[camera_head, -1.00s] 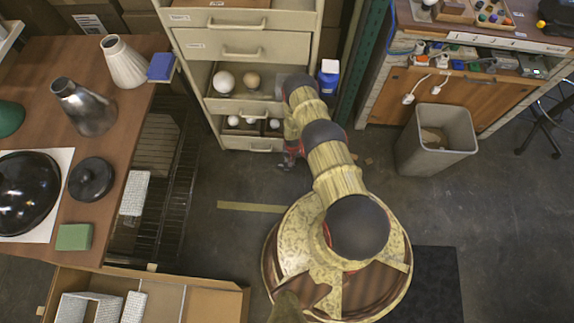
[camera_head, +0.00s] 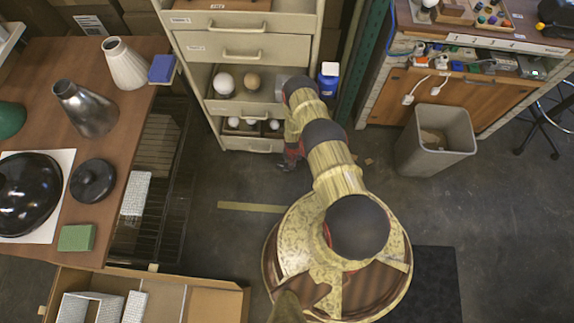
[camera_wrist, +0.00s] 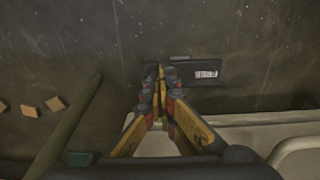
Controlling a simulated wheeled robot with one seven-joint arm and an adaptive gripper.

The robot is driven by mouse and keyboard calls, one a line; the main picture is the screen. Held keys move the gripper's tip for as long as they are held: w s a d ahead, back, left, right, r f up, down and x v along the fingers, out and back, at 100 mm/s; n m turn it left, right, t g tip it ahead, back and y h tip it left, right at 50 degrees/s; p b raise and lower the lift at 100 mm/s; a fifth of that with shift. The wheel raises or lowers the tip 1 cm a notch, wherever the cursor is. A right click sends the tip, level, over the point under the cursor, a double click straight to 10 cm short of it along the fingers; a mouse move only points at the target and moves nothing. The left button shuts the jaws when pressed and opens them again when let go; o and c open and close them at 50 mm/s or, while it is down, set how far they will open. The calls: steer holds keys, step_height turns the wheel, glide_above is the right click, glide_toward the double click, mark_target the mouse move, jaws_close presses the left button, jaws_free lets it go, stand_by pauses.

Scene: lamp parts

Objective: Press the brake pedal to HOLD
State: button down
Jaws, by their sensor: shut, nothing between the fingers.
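My gripper (camera_wrist: 162,72) is shut and empty, with its fingertips together. In the wrist view, a dark flat pedal (camera_wrist: 207,83) with a small white label lies low by the cabinet's base, just beyond and right of the fingertips. The label is too small to read surely, and the fingers hide part of the pedal's left end. I cannot tell whether the fingertips touch it. In the head view, my gripper (camera_head: 289,163) is low beside the front of the cream drawer cabinet (camera_head: 245,75), and the pedal cannot be made out.
A blue-and-white bottle (camera_head: 328,78) stands right of the cabinet, near a green post (camera_head: 358,62). A grey bin (camera_head: 437,140) stands farther right. Small wooden pieces (camera_wrist: 28,110) lie on the floor. The workbench (camera_head: 130,150) is at left.

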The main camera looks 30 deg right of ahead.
step_height(320, 180, up, 2)
steer(key=shift+d+r+p, duration=0.1)
steer(key=shift+r+p, duration=0.05)
steer(key=shift+p, duration=0.55)
steer(key=shift+w+r+p, duration=0.15)
steer(key=shift+r+p, duration=0.85)
steer(key=shift+r, duration=0.55)
